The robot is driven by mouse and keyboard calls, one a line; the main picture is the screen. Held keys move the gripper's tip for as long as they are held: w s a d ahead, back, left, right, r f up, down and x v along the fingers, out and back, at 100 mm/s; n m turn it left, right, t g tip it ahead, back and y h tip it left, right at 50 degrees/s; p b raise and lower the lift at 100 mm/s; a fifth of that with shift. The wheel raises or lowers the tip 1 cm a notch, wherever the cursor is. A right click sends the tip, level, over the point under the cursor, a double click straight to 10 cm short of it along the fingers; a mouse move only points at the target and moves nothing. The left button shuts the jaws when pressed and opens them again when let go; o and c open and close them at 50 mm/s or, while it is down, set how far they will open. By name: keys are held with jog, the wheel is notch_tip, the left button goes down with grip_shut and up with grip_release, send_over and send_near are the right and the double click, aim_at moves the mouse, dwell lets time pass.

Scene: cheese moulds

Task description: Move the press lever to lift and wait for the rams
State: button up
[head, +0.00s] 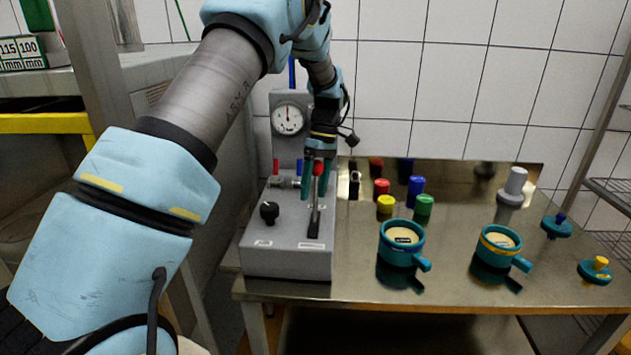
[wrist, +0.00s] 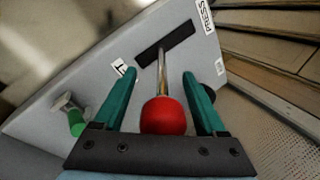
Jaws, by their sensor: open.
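The press lever is a metal rod with a red ball knob (wrist: 163,115), standing in a dark slot on the grey press control box (head: 287,255). It also shows in the head view as a red knob (head: 318,168). My gripper (wrist: 160,85) is open, with its green fingers on either side of the lever and apart from the rod. The word PRESS is on a label (wrist: 206,17) at one end of the slot; another label (wrist: 122,70) near the other end is partly hidden by a finger. No rams are clearly visible.
A round gauge (head: 288,119) and a black dial (head: 269,211) are on the press. To the right, two teal moulds (head: 401,255) (head: 497,256) stand on the steel table (head: 455,290), with coloured cylinders behind and two teal lids (head: 556,228) (head: 592,277) further right.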

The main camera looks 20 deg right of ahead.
jog(key=b+v, duration=0.3)
jog(key=v, duration=0.7)
jog(key=shift+r, duration=0.35)
